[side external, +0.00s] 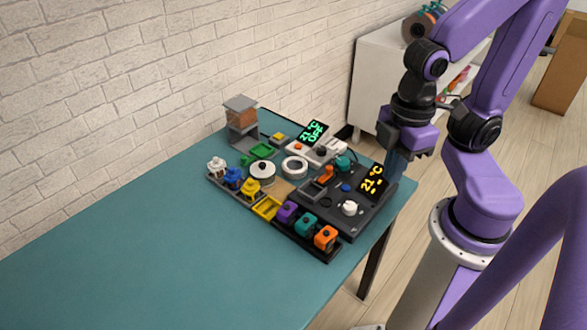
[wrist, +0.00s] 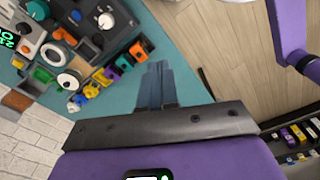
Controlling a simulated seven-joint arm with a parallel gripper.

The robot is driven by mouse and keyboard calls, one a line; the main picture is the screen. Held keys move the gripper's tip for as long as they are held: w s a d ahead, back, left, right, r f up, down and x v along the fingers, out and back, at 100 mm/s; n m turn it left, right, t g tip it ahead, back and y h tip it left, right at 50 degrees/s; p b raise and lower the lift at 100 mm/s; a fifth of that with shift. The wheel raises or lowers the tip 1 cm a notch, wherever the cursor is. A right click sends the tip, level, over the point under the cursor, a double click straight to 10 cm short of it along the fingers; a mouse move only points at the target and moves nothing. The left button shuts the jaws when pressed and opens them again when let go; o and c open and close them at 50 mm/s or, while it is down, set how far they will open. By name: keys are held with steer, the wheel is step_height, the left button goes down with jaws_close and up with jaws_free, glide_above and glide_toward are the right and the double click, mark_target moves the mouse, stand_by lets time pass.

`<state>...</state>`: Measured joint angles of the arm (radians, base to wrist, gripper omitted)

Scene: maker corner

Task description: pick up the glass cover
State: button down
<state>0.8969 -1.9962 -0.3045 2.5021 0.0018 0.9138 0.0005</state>
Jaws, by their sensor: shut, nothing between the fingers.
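A round pale lid with a black knob (side external: 262,172) sits among the parts near the left middle of the cluster on the table. It looks like the glass cover, but I cannot tell for sure that it is glass. In the wrist view the lid (wrist: 69,81) shows at the left, apart from my fingers. My gripper (side external: 394,172) is shut and empty by the table's right edge, beside the dark panel with the yellow display. In the wrist view my gripper (wrist: 157,66) has its fingers together over the table edge.
A white ring (side external: 294,167) is right of the lid. Coloured knobbed blocks (side external: 306,223) line the front. A dark panel (side external: 335,210) and a grey-topped container (side external: 241,112) stand nearby. The teal table (side external: 150,260) is clear at the front left; a brick wall is behind.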

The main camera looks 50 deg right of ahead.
jaws_free()
stand_by(0.3)
steer(key=w+a+n, duration=0.1)
steer(key=w+a, duration=0.4)
steer(key=w, duration=0.6)
steer(key=n, duration=0.4)
glide_above(263, 170)
steer(key=w, duration=0.1)
step_height(263, 170, down, 11)
steer(key=f, duration=1.1)
steer(key=shift+w+d+f, duration=0.2)
steer(key=shift+d+f, duration=0.1)
steer(key=shift+d, duration=0.05)
steer(key=shift+s+f, duration=0.15)
steer(key=shift+f, duration=1.15)
steer(key=shift+s+f, duration=0.1)
steer(key=shift+f, duration=1.2)
